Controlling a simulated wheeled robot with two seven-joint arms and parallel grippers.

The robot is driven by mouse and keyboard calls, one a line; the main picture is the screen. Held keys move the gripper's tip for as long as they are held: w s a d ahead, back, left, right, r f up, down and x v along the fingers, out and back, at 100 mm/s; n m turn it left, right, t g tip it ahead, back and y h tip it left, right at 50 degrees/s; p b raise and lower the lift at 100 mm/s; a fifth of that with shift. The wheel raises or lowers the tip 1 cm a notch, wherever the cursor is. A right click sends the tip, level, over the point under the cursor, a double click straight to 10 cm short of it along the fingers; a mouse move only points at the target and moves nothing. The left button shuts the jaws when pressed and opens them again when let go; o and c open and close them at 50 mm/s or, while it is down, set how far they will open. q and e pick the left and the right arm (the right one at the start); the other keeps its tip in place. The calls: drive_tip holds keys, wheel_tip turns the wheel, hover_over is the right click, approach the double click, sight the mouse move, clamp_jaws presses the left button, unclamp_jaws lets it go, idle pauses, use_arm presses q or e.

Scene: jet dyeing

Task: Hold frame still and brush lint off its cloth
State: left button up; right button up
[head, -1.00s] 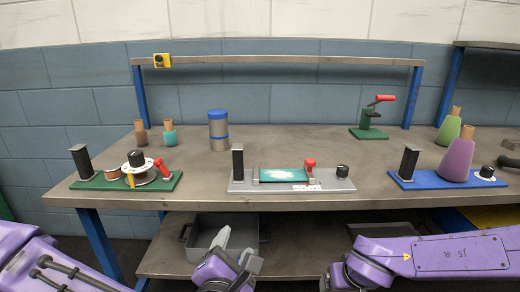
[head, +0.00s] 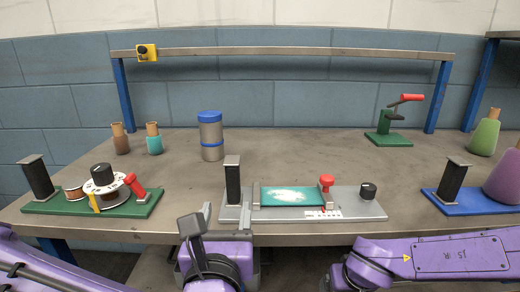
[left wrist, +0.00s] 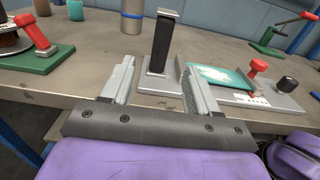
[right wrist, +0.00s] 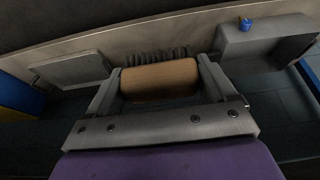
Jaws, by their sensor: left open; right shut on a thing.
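The frame (head: 293,196) holds teal cloth with a white lint patch in its middle. It sits on a grey base (head: 345,208) with a dark upright post, a red knob and a black knob. My left gripper (head: 198,220) is open and empty at the table's front edge, left of the base. In the left wrist view the post (left wrist: 162,42) stands beyond and between the open fingers. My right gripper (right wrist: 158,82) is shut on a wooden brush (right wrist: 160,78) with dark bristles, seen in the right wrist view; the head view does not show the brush.
A green base (head: 125,207) with spools stands left, and a blue base (head: 470,203) with a purple cone right. A blue-lidded canister (head: 211,137), bottles and a green clamp (head: 387,138) stand farther back. The table (head: 290,146) behind the frame is clear.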

sight(232, 186)
drive_tip(key=shift+s+r, duration=0.1)
use_arm(q)
drive_tip(key=w+p, duration=0.1)
drive_tip(key=w, duration=1)
drive_tip(key=shift+w+p, duration=0.3)
use_arm(e)
drive_tip(key=shift+r, duration=0.8)
use_arm(q)
drive_tip(key=c, duration=1.1)
use_arm(e)
drive_tip(key=shift+d, duration=0.1)
use_arm(q)
drive_tip(key=shift+o, duration=0.2)
